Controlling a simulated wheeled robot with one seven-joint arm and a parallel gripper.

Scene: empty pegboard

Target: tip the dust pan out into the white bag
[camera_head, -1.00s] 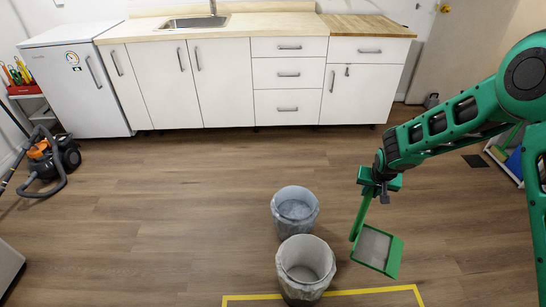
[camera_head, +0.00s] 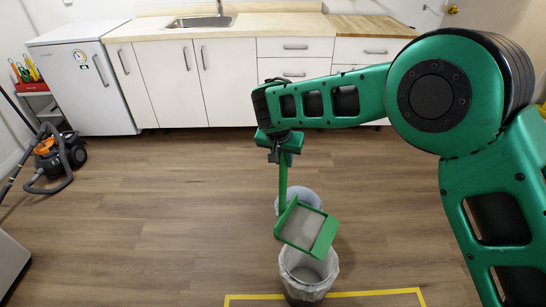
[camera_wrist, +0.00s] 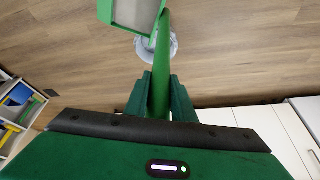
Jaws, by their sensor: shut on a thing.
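My gripper (camera_head: 282,156) is shut on the long handle of the green dust pan (camera_head: 306,228). The pan hangs below it, tilted, its grey inner face showing. I cannot tell how much dust lies in it. In the head view the pan overlaps the back of the front bin with the white bag (camera_head: 304,276), whose opening is partly hidden; the pan appears above it. In the wrist view my gripper (camera_wrist: 160,97) holds the handle between its fingers, and the pan (camera_wrist: 130,12) is cut off at the top.
A second bin with a bluish bag (camera_head: 311,196) stands right behind, partly hidden by the pan. Yellow tape (camera_head: 375,292) marks the floor in front. White cabinets (camera_head: 226,85) line the back, and a vacuum cleaner (camera_head: 58,156) stands left. The floor between is clear.

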